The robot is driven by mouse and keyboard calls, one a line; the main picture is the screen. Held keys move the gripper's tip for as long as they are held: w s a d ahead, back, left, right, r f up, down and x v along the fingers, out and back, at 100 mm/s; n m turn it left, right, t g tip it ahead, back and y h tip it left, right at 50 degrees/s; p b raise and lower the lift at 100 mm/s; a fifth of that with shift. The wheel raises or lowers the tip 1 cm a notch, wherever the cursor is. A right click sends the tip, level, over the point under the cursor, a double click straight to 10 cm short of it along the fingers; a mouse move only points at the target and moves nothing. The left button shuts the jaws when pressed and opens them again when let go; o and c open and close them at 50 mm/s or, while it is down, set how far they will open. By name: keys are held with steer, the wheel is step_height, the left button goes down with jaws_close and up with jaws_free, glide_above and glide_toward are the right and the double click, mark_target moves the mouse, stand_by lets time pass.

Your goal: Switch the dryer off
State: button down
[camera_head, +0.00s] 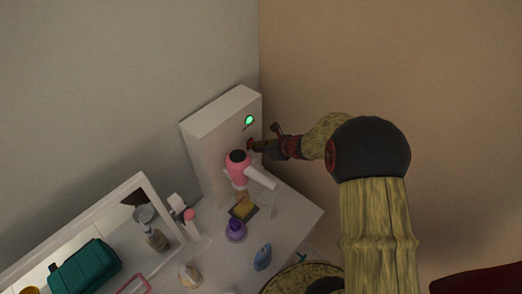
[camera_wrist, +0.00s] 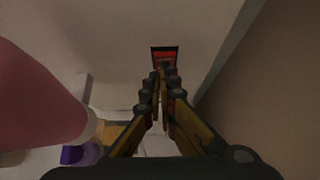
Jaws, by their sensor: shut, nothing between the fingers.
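A pink hair dryer (camera_head: 238,168) with a dark round end and a white nozzle is at the front of a white upright box (camera_head: 205,140) in the head view. A green light (camera_head: 249,121) glows on the box's face. My gripper (camera_head: 258,146) is shut and empty, with its tips close to that face, below the light and right of the dryer. In the wrist view a red switch in a black frame (camera_wrist: 164,53) is on the face, straight ahead of my fingertips (camera_wrist: 163,72). The tips overlap its lower part; I cannot tell whether they touch it. The dryer's pink body (camera_wrist: 35,105) fills the left side.
The white tabletop (camera_head: 290,215) holds a yellow sponge (camera_head: 243,208), a purple bottle (camera_head: 235,230) and a blue item (camera_head: 262,257). A white-framed mirror (camera_head: 165,210) stands at left. A tan wall (camera_head: 400,60) is close on the right.

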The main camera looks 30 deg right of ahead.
steer(key=shift+r, duration=0.1)
steer(key=p, duration=0.2)
steer(key=shift+w+a+r+g+p, duration=0.15)
steer(key=shift+w+r+g+p, duration=0.15)
steer(key=shift+r+g, duration=0.1)
steer(key=shift+w+f, duration=0.1)
steer(key=shift+f, duration=0.25)
steer(key=shift+r, duration=0.1)
steer(key=shift+r, duration=0.1)
steer(key=shift+r+p, duration=0.45)
steer(key=shift+r, duration=0.2)
